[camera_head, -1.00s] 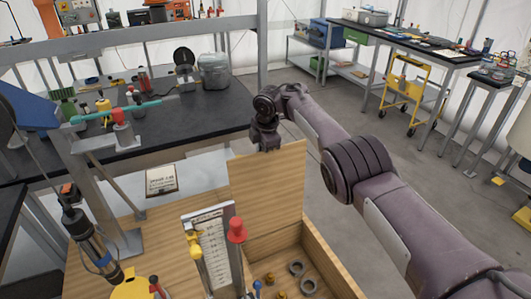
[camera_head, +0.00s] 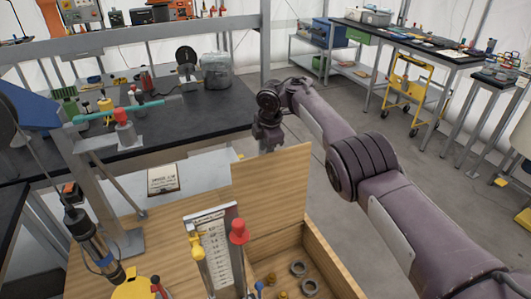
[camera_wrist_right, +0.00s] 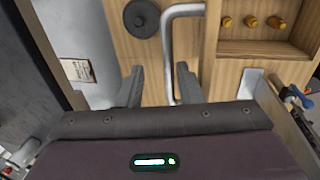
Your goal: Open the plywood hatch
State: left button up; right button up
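The plywood hatch (camera_head: 271,188) stands raised, close to upright, at the edge of a wooden box with an open compartment (camera_head: 326,246). My right gripper (camera_head: 268,146) is beyond the hatch's top edge, and its fingertips are partly hidden there in the head view. In the right wrist view, the gripper (camera_wrist_right: 158,84) is open. A bent metal handle (camera_wrist_right: 168,52) on a plywood face passes between its fingers, with no visible grip on it. A dark round disc (camera_wrist_right: 137,18) sits beside the handle. My left gripper is not in view.
A gauge plate (camera_head: 214,245) and a red-knobbed post (camera_head: 239,232) stand in front of the hatch. Rings (camera_head: 298,268) lie in the compartment. A dark bench (camera_head: 215,110) with tools is behind to the left.

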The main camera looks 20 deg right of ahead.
jog(key=r, duration=0.2)
jog(key=s+r, duration=0.1)
jog(key=r, duration=0.2)
jog(key=shift+r, duration=0.15)
